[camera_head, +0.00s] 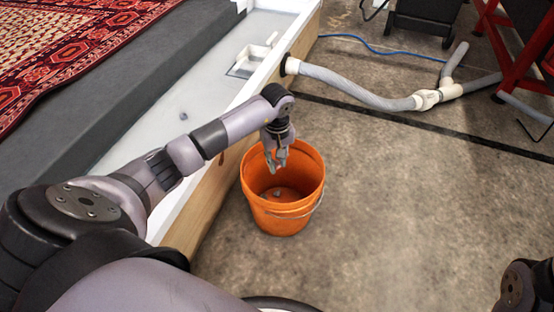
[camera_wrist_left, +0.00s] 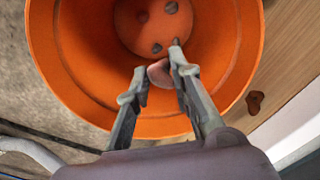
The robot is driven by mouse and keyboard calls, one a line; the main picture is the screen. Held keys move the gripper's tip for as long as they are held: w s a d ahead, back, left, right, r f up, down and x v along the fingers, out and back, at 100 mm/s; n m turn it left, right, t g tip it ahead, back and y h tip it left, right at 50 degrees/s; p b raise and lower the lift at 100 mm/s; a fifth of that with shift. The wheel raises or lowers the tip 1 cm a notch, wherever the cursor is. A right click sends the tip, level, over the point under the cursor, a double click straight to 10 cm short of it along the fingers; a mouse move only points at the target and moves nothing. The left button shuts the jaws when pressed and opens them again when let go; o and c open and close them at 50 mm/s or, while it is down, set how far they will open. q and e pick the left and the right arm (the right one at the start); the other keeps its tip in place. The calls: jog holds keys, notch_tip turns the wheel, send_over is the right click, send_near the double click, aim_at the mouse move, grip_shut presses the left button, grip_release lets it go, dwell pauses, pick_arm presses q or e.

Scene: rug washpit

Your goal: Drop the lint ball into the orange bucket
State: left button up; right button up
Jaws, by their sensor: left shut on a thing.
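The orange bucket (camera_head: 283,215) stands upright on the concrete floor beside the wooden wall of the pit. Its open mouth and inner wall fill much of the left wrist view (camera_wrist_left: 85,50). My left gripper (camera_head: 276,164) points down over the bucket's mouth. In the left wrist view my left gripper (camera_wrist_left: 158,73) is shut on a small brownish lint ball (camera_wrist_left: 159,73), held between the fingertips above the bucket's bottom. The fingers partly cover the ball. My right gripper is out of view.
A grey lump (camera_head: 183,116) lies on the pit floor. A grey hose (camera_head: 350,90) runs from the pit wall. Open concrete lies right of the bucket.

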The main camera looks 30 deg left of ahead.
aim_at(277, 163)
pick_arm(q)
jog(key=o, duration=0.8)
jog(key=shift+r, duration=0.15)
notch_tip(277, 163, up, 12)
jog(key=shift+f, duration=0.1)
dwell(0.5)
